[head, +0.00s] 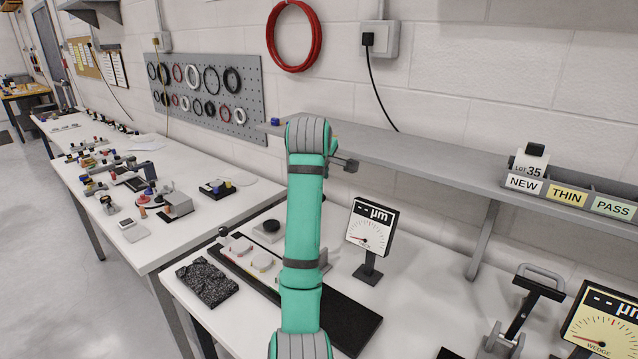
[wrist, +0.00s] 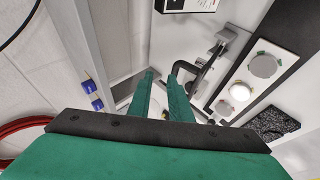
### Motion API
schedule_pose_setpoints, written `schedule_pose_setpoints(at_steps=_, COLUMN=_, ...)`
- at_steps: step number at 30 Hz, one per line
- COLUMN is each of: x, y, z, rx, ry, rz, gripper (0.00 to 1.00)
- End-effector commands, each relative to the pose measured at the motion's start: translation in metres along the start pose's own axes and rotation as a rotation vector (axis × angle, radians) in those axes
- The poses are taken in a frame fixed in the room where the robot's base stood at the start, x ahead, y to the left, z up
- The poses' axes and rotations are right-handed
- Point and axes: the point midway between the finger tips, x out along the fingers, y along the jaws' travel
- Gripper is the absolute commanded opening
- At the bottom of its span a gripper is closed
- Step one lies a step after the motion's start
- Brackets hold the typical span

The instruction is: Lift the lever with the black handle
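In the head view my green arm hides this handle and the gripper fingers. Another lever (head: 522,308) stands at the lower right, with a grey loop handle (head: 541,274) on a dark arm.
A dial gauge (head: 371,228) stands right of my arm. A dark strip (head: 345,318) crosses the white bench below it. A black speckled slab (head: 207,283) lies at left. A grey shelf (head: 420,167) with labelled bins (head: 567,194) runs along the wall.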

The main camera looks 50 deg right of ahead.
Motion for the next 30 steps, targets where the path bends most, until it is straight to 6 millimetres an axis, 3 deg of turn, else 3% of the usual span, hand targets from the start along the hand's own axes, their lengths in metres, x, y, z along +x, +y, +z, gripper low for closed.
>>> schedule_pose_setpoints(at_steps=21, x=-0.006, y=0.002, z=0.000, rx=0.000, ry=0.000, rz=0.000, gripper=0.18)
schedule_pose_setpoints(at_steps=26, x=-0.023, y=0.004, z=0.000, rx=0.000, ry=0.002, rz=0.002, gripper=0.18)
schedule_pose_setpoints(at_steps=30, x=-0.050, y=0.004, z=0.000, rx=0.000, ry=0.002, rz=0.004, gripper=0.18)
